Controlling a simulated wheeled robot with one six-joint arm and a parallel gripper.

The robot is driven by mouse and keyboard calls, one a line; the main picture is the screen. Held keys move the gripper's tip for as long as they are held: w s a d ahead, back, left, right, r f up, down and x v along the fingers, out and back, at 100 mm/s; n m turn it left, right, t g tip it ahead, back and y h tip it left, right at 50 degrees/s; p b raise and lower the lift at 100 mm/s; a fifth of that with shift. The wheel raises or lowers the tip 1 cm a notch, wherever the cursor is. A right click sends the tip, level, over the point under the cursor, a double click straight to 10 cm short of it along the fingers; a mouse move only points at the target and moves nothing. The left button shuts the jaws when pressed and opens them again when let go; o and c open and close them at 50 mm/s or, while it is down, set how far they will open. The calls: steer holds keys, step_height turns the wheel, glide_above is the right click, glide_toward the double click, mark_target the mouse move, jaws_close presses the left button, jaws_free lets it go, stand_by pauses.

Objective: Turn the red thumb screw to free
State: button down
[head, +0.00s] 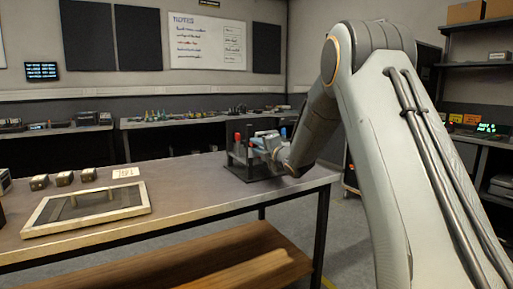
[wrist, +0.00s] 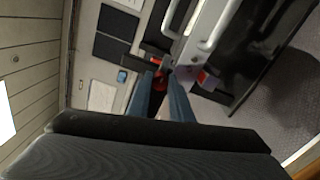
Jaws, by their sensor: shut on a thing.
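The red thumb screw (wrist: 160,77) shows in the wrist view as a small red piece between the fingertips, partly hidden by them. My gripper (wrist: 162,82) is shut on it, its two blue-grey fingers on either side. In the head view my gripper (head: 266,143) reaches the small black rack (head: 252,172) at the right end of the bench. The screw cannot be made out for certain there, and its turn angle cannot be told.
An upright red piece (head: 237,138) stands at the rack's left, and a blue piece (head: 283,132) shows at its right. A framed panel (head: 88,208), several small blocks (head: 63,179) and a label card (head: 125,173) lie on the bench's left. The bench middle is clear.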

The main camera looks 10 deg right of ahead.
steer(key=shift+f, duration=0.1)
steer(key=c, duration=1.6)
jaws_free()
steer(key=v, duration=0.8)
steer(key=shift+a, duration=0.1)
